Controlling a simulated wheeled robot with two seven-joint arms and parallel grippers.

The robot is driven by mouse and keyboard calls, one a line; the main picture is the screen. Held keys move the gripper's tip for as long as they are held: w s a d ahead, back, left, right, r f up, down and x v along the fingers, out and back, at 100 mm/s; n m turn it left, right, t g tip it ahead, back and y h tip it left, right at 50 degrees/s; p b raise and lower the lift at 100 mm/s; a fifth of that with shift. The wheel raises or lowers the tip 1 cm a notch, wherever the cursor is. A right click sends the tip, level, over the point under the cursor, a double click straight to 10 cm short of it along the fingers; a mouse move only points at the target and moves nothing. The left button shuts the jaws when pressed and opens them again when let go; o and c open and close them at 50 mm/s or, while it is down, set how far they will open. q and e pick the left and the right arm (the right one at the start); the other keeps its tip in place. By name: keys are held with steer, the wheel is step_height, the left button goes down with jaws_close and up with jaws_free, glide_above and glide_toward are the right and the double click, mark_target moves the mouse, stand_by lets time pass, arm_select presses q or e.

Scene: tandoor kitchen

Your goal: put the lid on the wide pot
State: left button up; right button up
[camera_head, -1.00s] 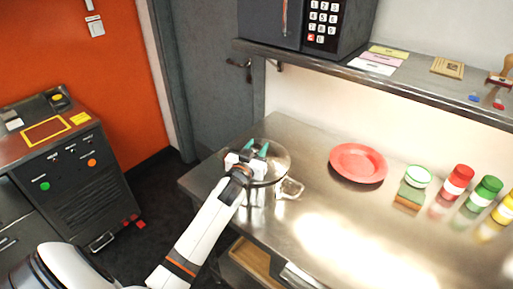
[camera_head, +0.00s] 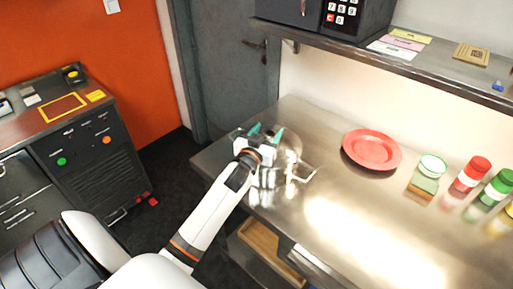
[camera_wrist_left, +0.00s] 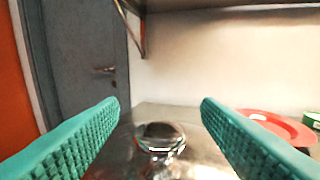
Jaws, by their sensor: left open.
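The shiny metal pot (camera_head: 267,182) stands near the left end of the steel counter, with a handle (camera_head: 303,174) on its right. A shiny rounded top, which looks like the lid (camera_head: 291,143), shows over the pot, partly hidden by my gripper. My left gripper (camera_head: 265,133) is open, with teal fingers, over the left part of this top. In the left wrist view, a round knob with a dark top (camera_wrist_left: 160,135) lies ahead between the open fingers, untouched. How the lid sits on the rim is unclear. My right gripper is out of view.
A red plate (camera_head: 372,150) lies right of the pot on the counter (camera_head: 345,205). A shelf (camera_head: 400,66) with a keypad appliance (camera_head: 338,18) overhangs the back. The counter's front middle is clear.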

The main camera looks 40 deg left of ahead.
arm_select(q)
steer(key=b+v, duration=0.1)
steer(key=v, duration=0.8)
steer(key=shift+s+b, duration=0.3)
steer(key=shift+s, duration=0.05)
steer(key=shift+d, duration=0.1)
